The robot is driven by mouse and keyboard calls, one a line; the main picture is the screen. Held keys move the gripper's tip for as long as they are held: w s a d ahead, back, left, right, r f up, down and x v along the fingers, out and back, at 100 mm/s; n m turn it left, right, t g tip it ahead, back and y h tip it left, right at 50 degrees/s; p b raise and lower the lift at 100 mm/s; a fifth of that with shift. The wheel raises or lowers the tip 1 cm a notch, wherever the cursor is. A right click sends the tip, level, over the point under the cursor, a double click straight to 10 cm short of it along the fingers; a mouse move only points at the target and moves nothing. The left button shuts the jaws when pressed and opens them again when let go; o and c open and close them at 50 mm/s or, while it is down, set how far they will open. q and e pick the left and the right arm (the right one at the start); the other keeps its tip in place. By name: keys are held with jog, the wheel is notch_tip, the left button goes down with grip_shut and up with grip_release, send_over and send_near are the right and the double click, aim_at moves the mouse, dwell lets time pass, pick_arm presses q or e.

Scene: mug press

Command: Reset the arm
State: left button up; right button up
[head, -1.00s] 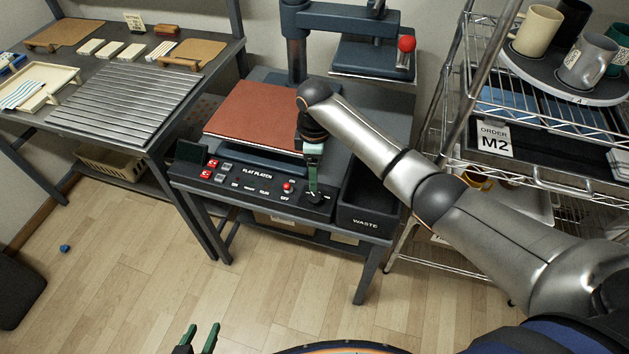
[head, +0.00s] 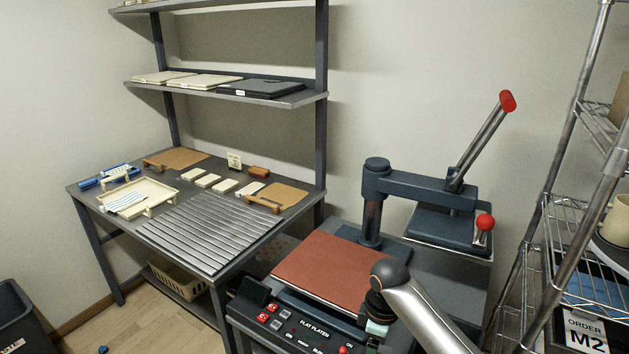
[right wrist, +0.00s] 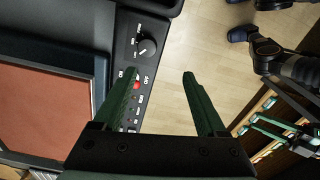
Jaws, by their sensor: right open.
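My right arm reaches over the front right of the flat platen press in the head view. Its gripper (head: 377,334) points down at the control panel (head: 300,325), partly cut off by the bottom edge. In the right wrist view the two green fingers (right wrist: 159,75) are wide apart with nothing between them. The left finger overlaps the panel beside a red button (right wrist: 136,86) and a black knob (right wrist: 146,46). My left gripper (right wrist: 256,124) shows small at the right of that view, too small to judge. It is outside the head view.
The press has a reddish-brown pad (head: 335,270), and its upper platen (head: 448,228) is swung aside to the right. A workbench (head: 90,188) with trays, blocks and a ribbed rack (head: 210,232) stands left.

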jog(key=s+a+f+m+t+y, duration=0.15)
jog(key=s+f+m, duration=0.35)
jog(key=s, duration=0.8)
jog(key=s+d+r+m+t+h, duration=0.1)
jog(key=s+d+r+m, duration=0.2)
jog(key=s, duration=0.4)
jog(key=s+d+r+m+t+h, duration=0.1)
jog(key=s+d+m, duration=0.2)
jog(key=s+d, duration=0.4)
jog(key=w+a+f+t+y, duration=0.1)
jog(key=a+f+t, duration=0.1)
jog(key=f, duration=0.3)
jog(key=w+a+f+t+y, duration=0.1)
jog(key=w+a+f+t, duration=0.1)
jog(key=f, duration=0.4)
jog(key=shift+w+a+f+t, duration=0.15)
jog(key=shift+w+a+t, duration=0.1)
jog(key=shift+a+t, duration=0.55)
